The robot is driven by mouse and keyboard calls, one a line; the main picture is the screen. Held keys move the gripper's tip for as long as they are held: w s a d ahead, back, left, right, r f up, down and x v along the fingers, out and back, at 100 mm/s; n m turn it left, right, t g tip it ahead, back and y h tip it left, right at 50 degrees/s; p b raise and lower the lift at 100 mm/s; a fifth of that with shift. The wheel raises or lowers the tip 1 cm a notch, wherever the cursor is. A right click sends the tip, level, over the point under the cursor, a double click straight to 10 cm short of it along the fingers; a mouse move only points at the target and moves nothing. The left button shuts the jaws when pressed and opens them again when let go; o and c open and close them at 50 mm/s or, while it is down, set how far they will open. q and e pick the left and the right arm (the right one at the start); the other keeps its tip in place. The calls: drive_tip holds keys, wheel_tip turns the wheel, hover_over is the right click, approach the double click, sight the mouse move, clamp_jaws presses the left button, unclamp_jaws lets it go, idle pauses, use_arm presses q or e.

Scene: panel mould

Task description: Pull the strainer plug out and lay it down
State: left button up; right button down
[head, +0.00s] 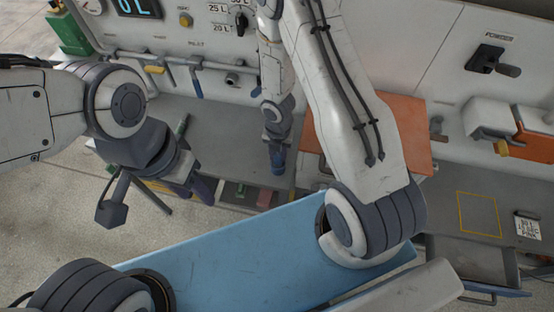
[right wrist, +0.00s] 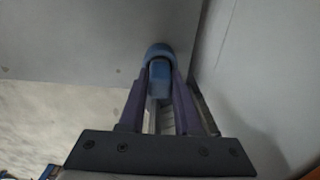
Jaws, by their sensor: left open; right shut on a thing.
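My right gripper (head: 277,150) points down over the grey worktop near the panel's foot. In the right wrist view its two dark fingers (right wrist: 160,88) are shut on a blue, round-ended piece (right wrist: 158,55), which looks like the strainer plug. The blue piece shows small below the gripper in the head view (head: 278,166). I cannot tell whether it is seated in anything or free. My left gripper (head: 200,188) is open, at the left near the worktop's front edge, well apart from the blue piece.
The panel with knobs and a display (head: 137,8) stands behind. A yellow-outlined square (head: 479,214) and a labelled card (head: 528,228) are at the right. Bare grey worktop (head: 230,130) lies between my grippers.

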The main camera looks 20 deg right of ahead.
drive_tip(key=shift+r, duration=0.15)
drive_tip(key=shift+r+p, duration=3.4)
drive_tip(key=shift+p, duration=0.05)
wheel_tip(320, 180, up, 2)
drive_tip(key=shift+r+p, duration=0.1)
drive_tip(key=shift+p, duration=1)
drive_tip(key=shift+r+p, duration=0.65)
drive_tip(key=shift+r, duration=0.2)
